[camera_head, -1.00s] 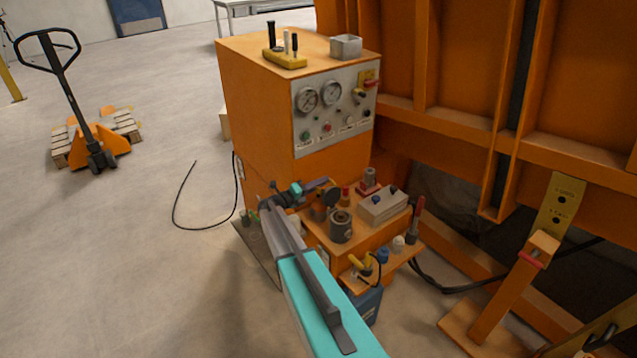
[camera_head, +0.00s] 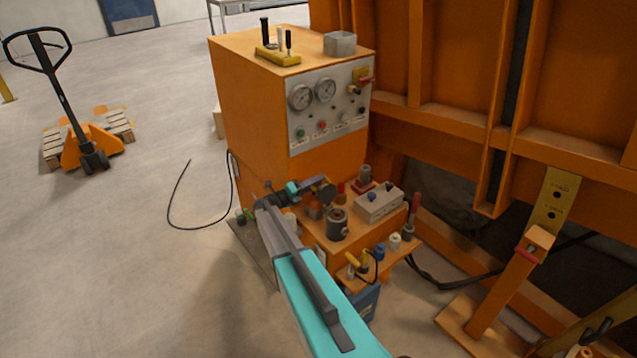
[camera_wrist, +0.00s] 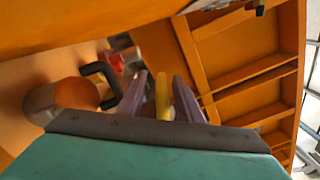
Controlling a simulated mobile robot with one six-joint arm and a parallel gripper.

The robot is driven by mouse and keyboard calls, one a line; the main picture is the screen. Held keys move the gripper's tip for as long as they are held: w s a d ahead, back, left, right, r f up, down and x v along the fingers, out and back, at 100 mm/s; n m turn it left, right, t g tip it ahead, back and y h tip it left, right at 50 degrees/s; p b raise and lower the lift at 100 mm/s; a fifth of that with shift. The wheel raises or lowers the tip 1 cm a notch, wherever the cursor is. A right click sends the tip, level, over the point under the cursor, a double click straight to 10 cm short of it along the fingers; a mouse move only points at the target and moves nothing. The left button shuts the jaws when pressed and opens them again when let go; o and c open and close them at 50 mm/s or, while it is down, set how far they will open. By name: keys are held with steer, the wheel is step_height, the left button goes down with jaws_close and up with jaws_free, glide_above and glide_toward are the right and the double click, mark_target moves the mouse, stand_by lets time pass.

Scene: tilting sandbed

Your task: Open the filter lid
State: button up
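My gripper (camera_head: 308,187) is beside the low orange shelf of the machine, at the end of my teal arm. In the wrist view its two purple-grey fingers (camera_wrist: 160,98) stand apart, and a yellow strip shows between them; I cannot tell if they touch it. A reddish-brown cylinder (camera_wrist: 62,100) with a black bent handle (camera_wrist: 103,78) lies left of the fingers. It may be the filter with its lid, but I cannot be sure.
A dark cylinder (camera_head: 337,225), a grey switch box (camera_head: 378,206) and a red-handled tool (camera_head: 412,212) crowd the shelf. The gauge panel (camera_head: 329,105) rises behind. Orange beams stand on the right.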

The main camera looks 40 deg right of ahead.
steer(key=a+b, duration=0.4)
steer(key=a, duration=0.9)
steer(key=shift+a, duration=0.4)
steer(key=shift+w, duration=0.1)
steer(key=s+a+f+m+g+y, duration=0.3)
steer(key=s+a+f, duration=0.4)
steer(key=s+f, duration=0.7)
steer(key=s+a+f+m+y, duration=0.35)
steer(key=s+a+f, duration=0.25)
steer(key=s+f, duration=0.8)
steer(key=s+a+f+m+g+y+b, duration=0.15)
steer(key=s+a+m+y, duration=0.6)
steer(key=s, duration=0.75)
steer(key=s+a+m+y, duration=0.2)
steer(key=s+a+m, duration=0.1)
steer(key=a+m, duration=0.3)
steer(key=s+a+m+y, duration=0.2)
steer(key=a+m, duration=0.5)
steer(key=m, duration=0.4)
steer(key=shift+s+a+f+g, duration=0.35)
steer(key=shift+s+g, duration=0.1)
steer(key=shift+s, duration=0.2)
